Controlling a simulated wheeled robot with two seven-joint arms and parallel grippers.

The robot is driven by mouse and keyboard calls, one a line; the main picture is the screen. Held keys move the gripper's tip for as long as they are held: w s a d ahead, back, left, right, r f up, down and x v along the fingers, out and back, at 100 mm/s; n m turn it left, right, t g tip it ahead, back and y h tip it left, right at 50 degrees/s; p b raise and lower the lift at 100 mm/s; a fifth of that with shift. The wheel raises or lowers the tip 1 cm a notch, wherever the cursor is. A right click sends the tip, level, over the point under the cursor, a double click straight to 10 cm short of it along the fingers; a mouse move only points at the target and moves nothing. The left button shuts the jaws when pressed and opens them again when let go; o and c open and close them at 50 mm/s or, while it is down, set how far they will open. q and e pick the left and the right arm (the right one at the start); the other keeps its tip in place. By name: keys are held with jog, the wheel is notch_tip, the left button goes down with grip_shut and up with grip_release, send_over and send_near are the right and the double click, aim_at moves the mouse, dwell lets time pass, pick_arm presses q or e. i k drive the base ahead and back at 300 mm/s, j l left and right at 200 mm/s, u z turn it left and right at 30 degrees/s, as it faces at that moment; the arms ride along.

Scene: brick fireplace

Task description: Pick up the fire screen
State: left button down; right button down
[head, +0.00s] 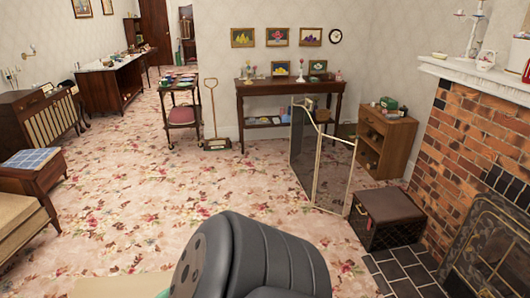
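A folding fire screen (302,146) with thin brass-coloured frames and mesh panels stands upright on the carpet, right of centre in the head view. Its panels are angled to one another and partly see-through. A dark, patterned metal screen (492,248) also stands against the fireplace opening at the lower right, cut off by the picture edge. A large dark grey part of my own arm fills the bottom centre, well short of the folding screen. No fingertips of either gripper show.
A dark box (388,208) stands just right of the folding screen, by the black hearth tiles (408,272) and brick fireplace (468,140). A small cabinet (388,138) and console table (278,90) stand behind it. Open flowered carpet (190,190) lies left.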

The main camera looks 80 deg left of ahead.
aim_at(305, 137)
jog(key=u, duration=2.3)
jog(key=l+z, duration=0.1)
jog(key=z, duration=0.85)
jog(key=i+l+z, duration=0.1)
jog(key=z, duration=0.85)
jog(key=i+z, duration=0.1)
jog(key=z, duration=0.35)
jog(key=i+j+u, duration=0.2)
jog(key=i+u, duration=0.25)
jog(key=i+j+u, duration=0.15)
jog(key=u, duration=0.35)
jog(key=i+l+u, duration=0.15)
jog(key=i+u, duration=0.3)
jog(key=i+l+u, duration=0.2)
jog(key=i+u, duration=0.3)
jog(key=i+j+u, duration=0.25)
jog(key=i+u, duration=0.95)
jog(key=i, duration=0.15)
jog(key=i+l+u, duration=0.2)
jog(key=i+u, duration=0.65)
jog(key=i, duration=1.7)
jog(key=i+z, duration=0.15)
jog(key=i, duration=0.45)
jog(key=i+j+z, duration=0.1)
jog(key=i, duration=0.5)
jog(key=i+j+z, duration=0.15)
jog(key=i, duration=0.45)
